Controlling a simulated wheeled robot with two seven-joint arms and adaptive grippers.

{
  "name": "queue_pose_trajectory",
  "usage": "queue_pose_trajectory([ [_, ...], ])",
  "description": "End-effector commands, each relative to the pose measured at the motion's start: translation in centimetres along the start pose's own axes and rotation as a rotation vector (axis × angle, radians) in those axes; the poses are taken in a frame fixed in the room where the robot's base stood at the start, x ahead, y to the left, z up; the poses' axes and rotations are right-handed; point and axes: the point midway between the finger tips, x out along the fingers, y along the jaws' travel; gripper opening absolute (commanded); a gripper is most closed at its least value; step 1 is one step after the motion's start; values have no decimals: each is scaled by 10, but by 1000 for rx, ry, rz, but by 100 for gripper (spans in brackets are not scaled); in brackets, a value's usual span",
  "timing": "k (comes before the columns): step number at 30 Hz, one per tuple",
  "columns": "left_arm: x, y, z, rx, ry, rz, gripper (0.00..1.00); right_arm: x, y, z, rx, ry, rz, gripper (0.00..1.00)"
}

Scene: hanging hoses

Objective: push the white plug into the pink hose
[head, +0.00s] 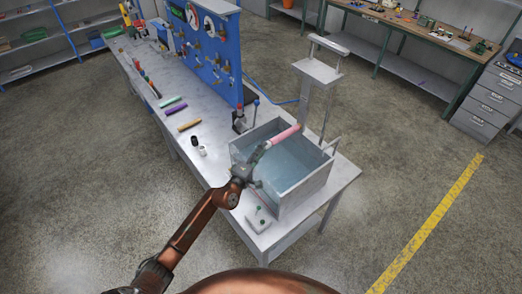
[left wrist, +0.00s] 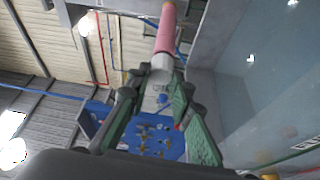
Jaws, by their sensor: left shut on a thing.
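The pink hose (head: 285,134) slants over the open tank, and its near end points at my left gripper. It also shows at the top of the left wrist view (left wrist: 166,30). The white plug (left wrist: 161,66) is between the fingers of my left gripper (left wrist: 152,92), in line with the hose. Its far end meets the hose end; I cannot tell whether any of it is inside. In the head view my left gripper (head: 258,165) is at the tank's near left wall, shut on the plug. My right gripper is not in view.
The grey tank (head: 308,187) holds bluish water and stands at the bench end. A small box (head: 258,219) sits in front of it. Short black (head: 194,140) and white (head: 202,151) cylinders stand left of the tank. A blue tool panel (head: 210,55) rises behind.

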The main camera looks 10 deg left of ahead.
Motion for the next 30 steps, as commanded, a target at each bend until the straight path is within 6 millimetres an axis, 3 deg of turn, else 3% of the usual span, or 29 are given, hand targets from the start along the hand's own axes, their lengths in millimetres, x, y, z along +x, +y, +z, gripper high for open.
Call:
queue_pose_trajectory([
  [19, 7, 0, 3, 0, -1, 0, 1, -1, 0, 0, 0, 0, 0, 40],
  [20, 7, 0, 4, 0, -1, 0, 22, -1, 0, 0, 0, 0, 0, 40],
  [28, 7, 0, 3, 0, 0, 0, 40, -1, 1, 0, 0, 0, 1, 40],
  [30, 7, 0, 3, 0, 0, 0, 40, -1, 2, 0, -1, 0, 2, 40],
])
